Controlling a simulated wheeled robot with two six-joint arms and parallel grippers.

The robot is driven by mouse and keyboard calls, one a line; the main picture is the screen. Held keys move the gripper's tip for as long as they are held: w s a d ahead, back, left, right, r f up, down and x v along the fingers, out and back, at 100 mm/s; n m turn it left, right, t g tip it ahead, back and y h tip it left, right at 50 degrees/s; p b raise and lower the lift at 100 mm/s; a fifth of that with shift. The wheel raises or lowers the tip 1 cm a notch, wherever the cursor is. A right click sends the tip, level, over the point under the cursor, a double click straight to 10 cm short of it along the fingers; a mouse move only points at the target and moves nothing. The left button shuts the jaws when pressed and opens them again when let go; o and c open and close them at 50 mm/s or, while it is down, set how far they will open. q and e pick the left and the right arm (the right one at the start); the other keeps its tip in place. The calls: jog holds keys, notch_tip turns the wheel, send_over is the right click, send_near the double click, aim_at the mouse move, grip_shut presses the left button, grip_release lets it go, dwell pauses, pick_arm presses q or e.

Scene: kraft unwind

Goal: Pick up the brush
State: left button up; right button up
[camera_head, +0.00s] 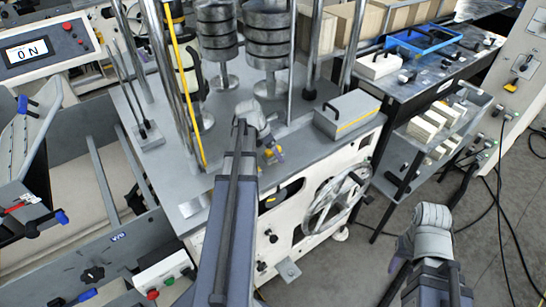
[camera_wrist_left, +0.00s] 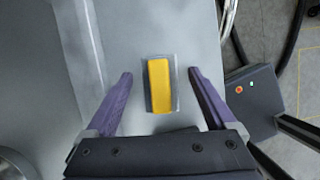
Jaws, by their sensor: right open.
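A yellow block with a grey edge (camera_wrist_left: 159,85) lies on a grey metal plate in the left wrist view. It looks like the brush, but no bristles can be made out. My left gripper (camera_wrist_left: 155,98) is open, with one purple finger on each side of the block and a gap on both sides. In the head view my left gripper (camera_head: 272,155) is small and partly hidden by its arm, over the front of the machine top. My right gripper (camera_head: 396,266) is open and empty, low over the floor at the right, apart from everything.
A grey lidded box with a yellow stripe (camera_head: 346,114) stands on the machine top. A handwheel (camera_head: 336,203) juts from the machine front. A side bench (camera_head: 455,60) carries a blue tray (camera_head: 416,40). Cables lie on the floor at the right.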

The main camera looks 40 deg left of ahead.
pick_arm(q)
grip_shut()
dwell(0.5)
notch_tip(320, 180, up, 10)
jog(key=p, duration=1)
jog(key=c, duration=0.6)
grip_release()
jog(key=c, duration=0.6)
